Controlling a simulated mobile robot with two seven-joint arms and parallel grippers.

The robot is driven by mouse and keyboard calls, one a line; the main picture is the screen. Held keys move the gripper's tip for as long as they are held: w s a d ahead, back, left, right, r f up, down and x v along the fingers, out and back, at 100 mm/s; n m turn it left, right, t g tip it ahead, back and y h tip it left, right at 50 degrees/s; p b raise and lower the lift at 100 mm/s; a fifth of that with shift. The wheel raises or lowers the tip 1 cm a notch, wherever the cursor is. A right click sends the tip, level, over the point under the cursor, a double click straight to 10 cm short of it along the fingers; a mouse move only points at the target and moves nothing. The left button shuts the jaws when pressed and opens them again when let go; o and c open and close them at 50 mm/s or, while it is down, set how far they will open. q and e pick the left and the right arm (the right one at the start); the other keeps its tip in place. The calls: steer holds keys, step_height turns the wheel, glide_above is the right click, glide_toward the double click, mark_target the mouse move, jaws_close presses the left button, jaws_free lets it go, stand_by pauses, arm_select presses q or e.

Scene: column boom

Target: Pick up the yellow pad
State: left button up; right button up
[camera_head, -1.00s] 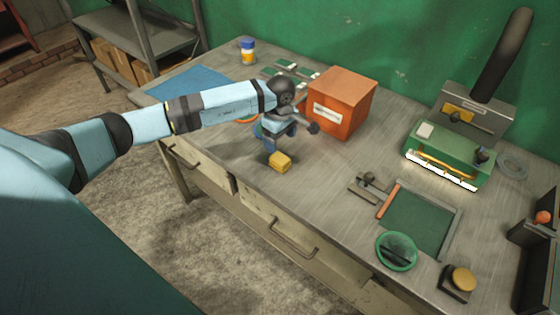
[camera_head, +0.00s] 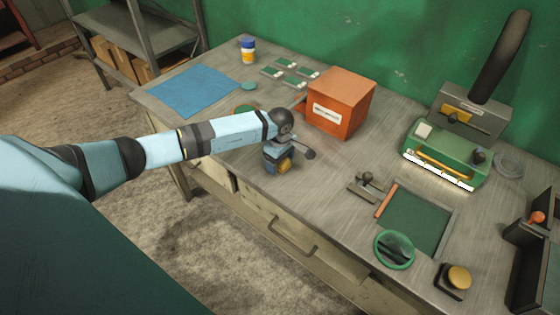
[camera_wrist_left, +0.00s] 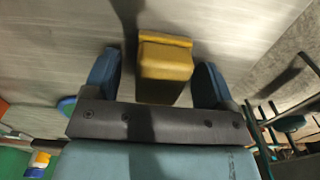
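The yellow pad (camera_head: 286,166) is a small yellow block on the workbench near its front edge. In the left wrist view the yellow pad (camera_wrist_left: 166,62) lies between the two blue fingers of my left gripper (camera_wrist_left: 158,80). There is a gap on each side, wider on the left, so the gripper is open and holds nothing. My right gripper is not in view.
An orange box (camera_head: 340,104) stands just behind the gripper. A blue mat (camera_head: 195,91) lies at the back left, beside a small bottle (camera_head: 248,50). A green machine (camera_head: 447,153), green tray (camera_head: 417,222) and green dish (camera_head: 394,249) are to the right.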

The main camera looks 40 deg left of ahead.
arm_select(q)
steer(key=c, duration=0.9)
steer(key=shift+c, duration=0.2)
step_height(320, 180, up, 20)
steer(key=b, duration=0.2)
steer(key=shift+b, duration=0.3)
steer(key=o, duration=0.4)
steer(key=c, duration=0.3)
